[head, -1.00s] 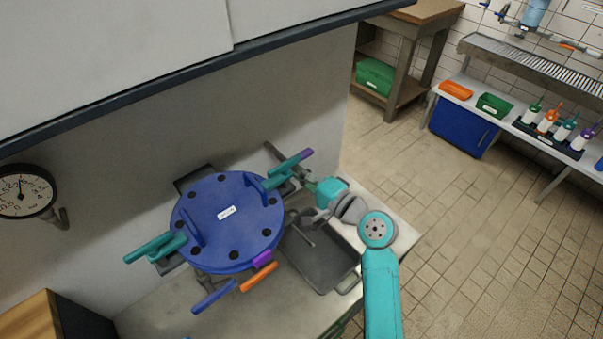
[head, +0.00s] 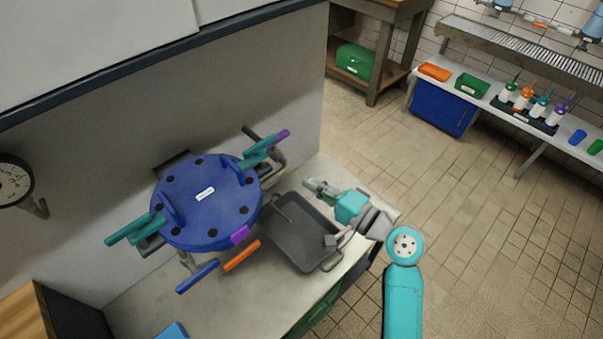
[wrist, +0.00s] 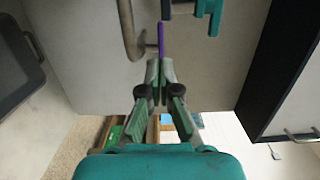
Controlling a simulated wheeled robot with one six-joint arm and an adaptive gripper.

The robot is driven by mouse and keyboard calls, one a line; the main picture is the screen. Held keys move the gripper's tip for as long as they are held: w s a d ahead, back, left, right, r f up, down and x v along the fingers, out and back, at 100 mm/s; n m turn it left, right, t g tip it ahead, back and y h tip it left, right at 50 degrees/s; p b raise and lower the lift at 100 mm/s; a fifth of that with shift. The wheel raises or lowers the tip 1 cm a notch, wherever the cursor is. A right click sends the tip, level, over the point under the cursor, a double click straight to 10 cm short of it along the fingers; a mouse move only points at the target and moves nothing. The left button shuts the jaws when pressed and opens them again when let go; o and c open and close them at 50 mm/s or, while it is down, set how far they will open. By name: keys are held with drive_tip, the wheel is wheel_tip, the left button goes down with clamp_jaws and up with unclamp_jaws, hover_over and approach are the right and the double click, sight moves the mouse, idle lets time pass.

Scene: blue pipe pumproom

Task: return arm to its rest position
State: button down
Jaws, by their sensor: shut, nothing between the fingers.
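My gripper (head: 318,187) is at the end of my teal and grey arm, over the right part of the bench, above the far edge of the grey tray. It is apart from the blue round flanged cover (head: 205,200) to its left. In the wrist view my gripper (wrist: 160,68) has its fingertips together with nothing held. A teal handle with a purple tip (head: 265,150) sits on the cover's far right side. The purple tip (wrist: 161,38) shows just beyond the fingers in the wrist view; I cannot tell the gap, but the head view shows them apart.
The grey tray (head: 285,259) lies on the bench (head: 255,308) below my arm. Blue and orange handles (head: 241,256) stick out at the cover's front. A wall (head: 285,75) stands behind. Tiled floor (head: 470,210) to the right is clear.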

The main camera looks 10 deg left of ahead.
drive_tip(key=shift+s+d, duration=0.35)
drive_tip(key=s+d+f+m+t+h, duration=0.1)
drive_tip(key=s+d+f+t+h, duration=0.3)
drive_tip(key=s+d+f+h, duration=1)
drive_tip(key=s+d+r+n, duration=0.2)
drive_tip(key=s, duration=0.6)
drive_tip(key=s+d+r+n+t+h, duration=0.1)
drive_tip(key=s+d+r+n, duration=0.1)
drive_tip(key=s, duration=0.7)
drive_tip(key=s+d+r+n, duration=0.2)
drive_tip(key=s+d+n, duration=0.1)
drive_tip(key=s, duration=0.5)
drive_tip(key=shift+s+d+t, duration=0.3)
drive_tip(key=shift+s+d, duration=0.05)
drive_tip(key=shift+d, duration=0.05)
